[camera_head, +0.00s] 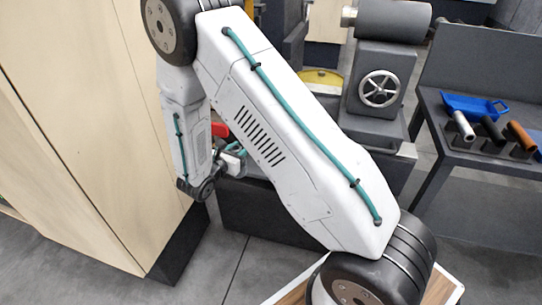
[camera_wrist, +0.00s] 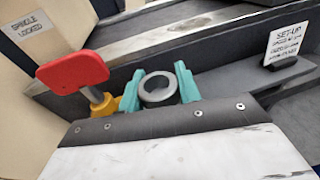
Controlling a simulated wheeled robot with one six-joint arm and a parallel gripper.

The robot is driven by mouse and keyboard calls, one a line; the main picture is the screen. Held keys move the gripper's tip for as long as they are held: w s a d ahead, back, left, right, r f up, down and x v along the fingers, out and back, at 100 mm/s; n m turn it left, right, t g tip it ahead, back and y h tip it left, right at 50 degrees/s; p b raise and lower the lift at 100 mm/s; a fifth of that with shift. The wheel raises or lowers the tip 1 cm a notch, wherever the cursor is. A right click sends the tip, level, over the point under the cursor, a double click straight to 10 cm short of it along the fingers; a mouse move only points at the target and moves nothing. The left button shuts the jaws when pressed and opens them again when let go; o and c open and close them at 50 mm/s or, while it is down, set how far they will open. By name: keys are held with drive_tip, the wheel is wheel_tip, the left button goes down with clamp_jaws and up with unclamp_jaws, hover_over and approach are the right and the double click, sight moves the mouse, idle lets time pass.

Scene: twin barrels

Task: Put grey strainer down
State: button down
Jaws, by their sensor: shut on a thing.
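The grey strainer shows in the wrist view as a round, hollow grey ring (camera_wrist: 158,89). My gripper (camera_wrist: 160,82) has its teal fingers on the left and right of it and is shut on it. Its lower part is hidden behind the gripper's body. In the head view my gripper (camera_head: 234,160) is small, low beside the dark machine bed and partly covered by my arm. The strainer cannot be made out there.
A red handle (camera_wrist: 72,72) on a yellow base stands close left of the gripper; its red part (camera_head: 219,129) also shows in the head view. A set-up sign (camera_wrist: 286,46) stands right. A handwheel (camera_head: 379,89), a wooden cabinet (camera_head: 85,110) and a blue scoop (camera_head: 472,106) surround my arm.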

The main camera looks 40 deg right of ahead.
drive_tip(key=shift+d+f, duration=0.8)
drive_tip(key=shift+d, duration=1.45)
drive_tip(key=shift+d+f, duration=0.75)
drive_tip(key=shift+d, duration=1.45)
drive_tip(key=shift+d+f, duration=0.8)
drive_tip(key=shift+d, duration=1.45)
drive_tip(key=shift+f, duration=0.2)
drive_tip(key=c, duration=1)
unclamp_jaws()
